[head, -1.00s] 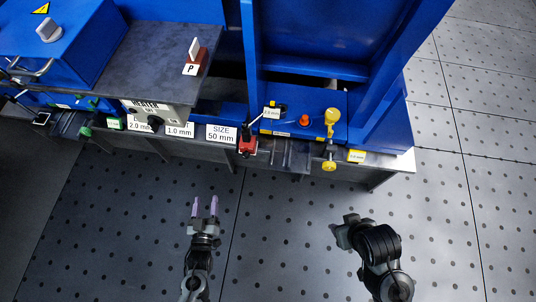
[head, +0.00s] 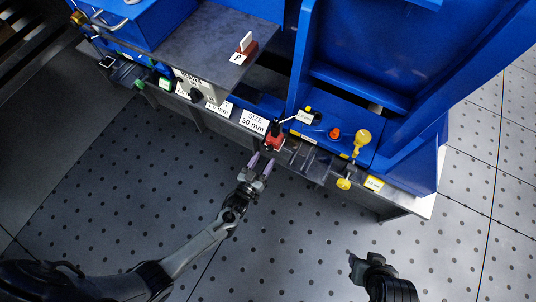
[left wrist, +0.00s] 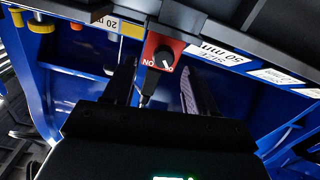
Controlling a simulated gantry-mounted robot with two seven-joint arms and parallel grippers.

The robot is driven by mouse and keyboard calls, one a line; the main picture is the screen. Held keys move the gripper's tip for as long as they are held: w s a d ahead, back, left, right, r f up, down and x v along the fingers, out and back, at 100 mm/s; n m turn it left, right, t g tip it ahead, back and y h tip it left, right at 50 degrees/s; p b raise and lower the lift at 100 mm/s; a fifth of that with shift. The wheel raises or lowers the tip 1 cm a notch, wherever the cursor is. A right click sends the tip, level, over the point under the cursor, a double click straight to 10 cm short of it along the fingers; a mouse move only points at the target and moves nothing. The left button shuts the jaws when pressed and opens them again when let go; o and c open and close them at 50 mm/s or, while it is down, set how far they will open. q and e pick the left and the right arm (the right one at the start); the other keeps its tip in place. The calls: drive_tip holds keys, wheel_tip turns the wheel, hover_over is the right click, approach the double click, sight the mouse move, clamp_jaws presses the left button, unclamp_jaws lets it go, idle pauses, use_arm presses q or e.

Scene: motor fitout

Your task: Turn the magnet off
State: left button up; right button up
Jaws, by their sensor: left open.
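The magnet switch is a red box with a black rotary knob (head: 274,138) on the front edge of the blue machine. In the left wrist view the knob (left wrist: 164,57) has a pale pointer line, with white lettering on the red plate (left wrist: 151,45) below it; I cannot read the setting for certain. My left gripper (head: 261,164) is open and empty, just in front of the switch. In the left wrist view its dark fingers (left wrist: 160,82) stand on either side of the knob, apart from it. My right gripper (head: 355,268) is at the lower right, away from the machine; its jaws are unclear.
A "SIZE 50 mm" label (head: 254,122) sits left of the switch. A yellow knob (head: 362,137) and a red button (head: 334,133) are to its right. A grey shelf (head: 205,40) with a "P" block (head: 242,50) overhangs at left. The dotted floor (head: 140,180) is clear.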

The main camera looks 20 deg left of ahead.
sight(268, 150)
use_arm(q)
drive_tip(key=w+b, duration=0.1)
drive_tip(key=w, duration=0.2)
drive_tip(key=shift+w+a, duration=0.15)
drive_tip(key=shift+w, duration=0.2)
drive_tip(key=shift+w+d, duration=0.1)
drive_tip(key=shift+d, duration=0.1)
drive_tip(key=shift+a, duration=0.1)
drive_tip(key=c, duration=1.1)
drive_tip(key=shift+o, duration=0.2)
